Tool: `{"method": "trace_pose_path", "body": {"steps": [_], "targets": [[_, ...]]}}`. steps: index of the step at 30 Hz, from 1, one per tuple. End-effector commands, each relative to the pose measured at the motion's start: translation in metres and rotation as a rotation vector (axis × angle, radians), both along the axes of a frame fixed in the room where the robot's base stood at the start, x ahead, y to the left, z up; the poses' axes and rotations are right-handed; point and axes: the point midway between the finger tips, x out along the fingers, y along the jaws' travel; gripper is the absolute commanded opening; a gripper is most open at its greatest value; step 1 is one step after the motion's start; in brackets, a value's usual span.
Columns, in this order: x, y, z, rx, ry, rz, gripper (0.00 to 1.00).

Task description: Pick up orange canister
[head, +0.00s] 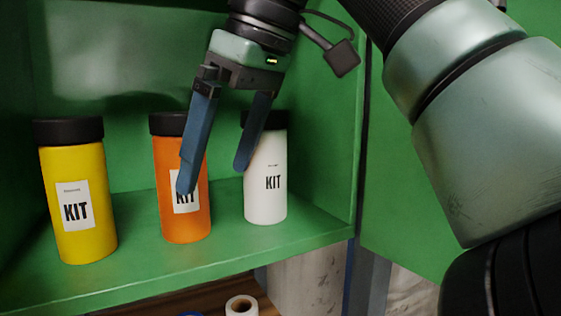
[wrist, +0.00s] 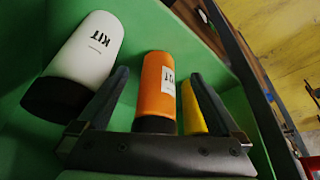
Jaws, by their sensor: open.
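The orange canister (head: 168,212), with a black lid and a white KIT label, stands upright on the green shelf (head: 190,262), between two other canisters. My gripper (head: 212,180) is open above and in front of the shelf. In the head view its left finger crosses the orange canister and hides part of its label; its right finger overlaps the edge of the white canister. In the wrist view the orange canister (wrist: 156,88) appears between the spread fingers (wrist: 165,98), its lid close to the gripper's palm. I cannot tell whether any finger touches it.
A yellow canister (head: 78,220) stands to the left and a white canister (head: 268,190) to the right, both upright with black lids. Green walls enclose the shelf at the back and sides. A white roll (head: 241,306) lies below the shelf.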

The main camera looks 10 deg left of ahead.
Motion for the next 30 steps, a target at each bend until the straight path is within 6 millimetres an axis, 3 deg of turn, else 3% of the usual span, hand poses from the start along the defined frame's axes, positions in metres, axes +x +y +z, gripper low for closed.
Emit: {"method": "trace_pose_path", "body": {"steps": [8, 16, 21, 28, 30], "targets": [[0.007, 0.021, 0.002, 0.003, 0.001, 0.003, 1.00], [0.022, 0.059, 0.001, 0.002, 0.002, 0.003, 1.00], [0.023, 0.059, -0.011, 0.001, 0.000, -0.001, 1.00], [0.023, 0.059, -0.011, 0.001, -0.001, -0.001, 1.00], [0.023, 0.059, -0.011, 0.001, -0.001, -0.001, 0.89]]}}
